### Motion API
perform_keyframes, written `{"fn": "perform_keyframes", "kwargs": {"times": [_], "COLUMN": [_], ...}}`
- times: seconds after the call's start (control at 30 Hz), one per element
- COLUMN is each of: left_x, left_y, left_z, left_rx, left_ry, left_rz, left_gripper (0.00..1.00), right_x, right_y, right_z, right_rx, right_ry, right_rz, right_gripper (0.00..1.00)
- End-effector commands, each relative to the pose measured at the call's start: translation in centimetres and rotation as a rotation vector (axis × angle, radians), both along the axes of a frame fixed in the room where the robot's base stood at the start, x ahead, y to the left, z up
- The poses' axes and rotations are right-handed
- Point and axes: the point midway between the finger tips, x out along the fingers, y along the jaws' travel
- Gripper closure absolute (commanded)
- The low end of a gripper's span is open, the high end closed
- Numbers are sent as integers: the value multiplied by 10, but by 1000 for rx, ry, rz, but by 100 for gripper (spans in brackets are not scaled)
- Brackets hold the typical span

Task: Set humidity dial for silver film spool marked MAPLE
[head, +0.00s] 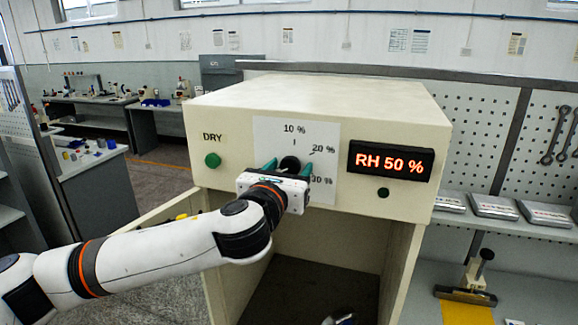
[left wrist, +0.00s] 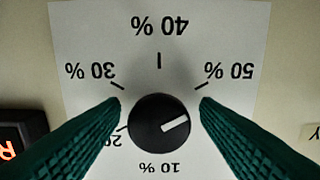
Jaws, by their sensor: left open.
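The humidity dial is a black round knob (head: 290,163) on a white scale plate (head: 325,135) on the cream cabinet (head: 230,125). In the left wrist view the knob (left wrist: 150,115) appears upside down with labels from 10 % to 50 %. Its white pointer aims right and slightly up, a little below the 50 % tick. My left gripper (head: 288,170) is at the dial, its green fingers on either side of the knob, open. The display (head: 391,161) reads RH 50 %. I cannot make out a spool marked MAPLE. My right gripper is not in view.
A green button (head: 212,160) marked DRY is left of the dial, and a dark knob (head: 383,192) is under the display. The cabinet's lower compartment is open, with a small unclear silver object (head: 340,318) at its bottom. A pegboard (head: 465,135) stands at the right.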

Motion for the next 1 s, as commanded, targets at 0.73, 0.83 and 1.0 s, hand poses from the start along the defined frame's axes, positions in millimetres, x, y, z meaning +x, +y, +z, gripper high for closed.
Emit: {"fn": "perform_keyframes", "kwargs": {"times": [0.73,0.83,1.0], "left_x": [0,0,0], "left_y": [0,0,0], "left_z": [-2,-2,-4], "left_rx": [-35,-75,-185], "left_ry": [13,27,63], "left_rz": [0,0,0], "left_gripper": [87,87,87], "right_x": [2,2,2], "right_y": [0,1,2], "right_z": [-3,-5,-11], "right_rx": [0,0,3], "right_ry": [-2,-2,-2], "right_rz": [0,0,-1], "right_gripper": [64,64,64]}}
